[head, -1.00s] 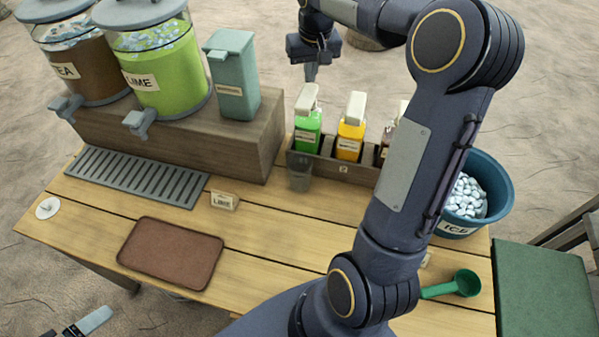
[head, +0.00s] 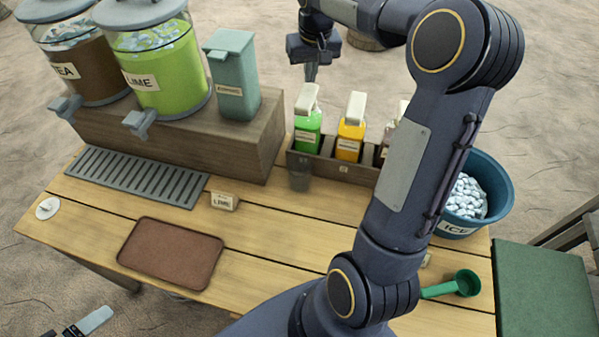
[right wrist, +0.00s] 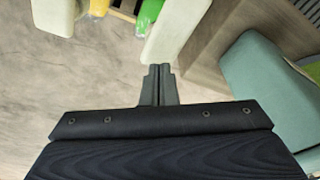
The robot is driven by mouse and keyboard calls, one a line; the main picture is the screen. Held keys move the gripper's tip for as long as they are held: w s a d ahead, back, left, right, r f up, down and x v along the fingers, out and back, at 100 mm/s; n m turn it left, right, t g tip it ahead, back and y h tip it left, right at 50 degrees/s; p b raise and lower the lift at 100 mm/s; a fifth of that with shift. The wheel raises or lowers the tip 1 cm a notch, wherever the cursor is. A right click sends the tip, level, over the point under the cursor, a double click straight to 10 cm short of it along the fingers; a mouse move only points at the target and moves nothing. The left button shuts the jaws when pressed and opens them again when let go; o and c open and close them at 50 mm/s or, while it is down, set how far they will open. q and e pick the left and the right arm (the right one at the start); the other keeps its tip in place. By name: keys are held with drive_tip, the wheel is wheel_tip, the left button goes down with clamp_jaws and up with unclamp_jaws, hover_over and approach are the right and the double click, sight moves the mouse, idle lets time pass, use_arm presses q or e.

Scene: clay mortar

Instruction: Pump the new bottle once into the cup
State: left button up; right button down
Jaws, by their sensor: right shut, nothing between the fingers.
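Pump bottles stand in a wooden rack: a green one (head: 308,132), a yellow one (head: 350,140) and a third (head: 385,148) mostly hidden by my right arm. Each of the first two has a pale pump head. I cannot tell which is the new one. A clear grey cup (head: 300,172) stands in front of the green bottle. My right gripper (head: 311,72) is shut and empty, above and behind the green bottle's pump head. In the right wrist view its fingertips (right wrist: 158,72) are just below a pale pump head (right wrist: 176,32). My left gripper (head: 84,327) seems to show at the bottom left, cut off.
Tea and lime dispensers (head: 158,75) and a teal bin (head: 232,75) stand on a wooden riser at the left. A blue ice bucket (head: 488,170) and green scoop (head: 455,285) are at the right. A brown tray (head: 170,252) lies in front.

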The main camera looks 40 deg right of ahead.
sight(310, 87)
drive_tip(key=shift+f, duration=0.15)
idle(0.3)
drive_tip(key=shift+f+b, duration=1.2)
drive_tip(key=shift+f, duration=0.45)
drive_tip(key=shift+r, duration=0.1)
drive_tip(key=shift+r+p, duration=1.6)
drive_tip(key=shift+r, duration=0.05)
wheel_tip(310, 87, up, 6)
drive_tip(key=p, duration=0.5)
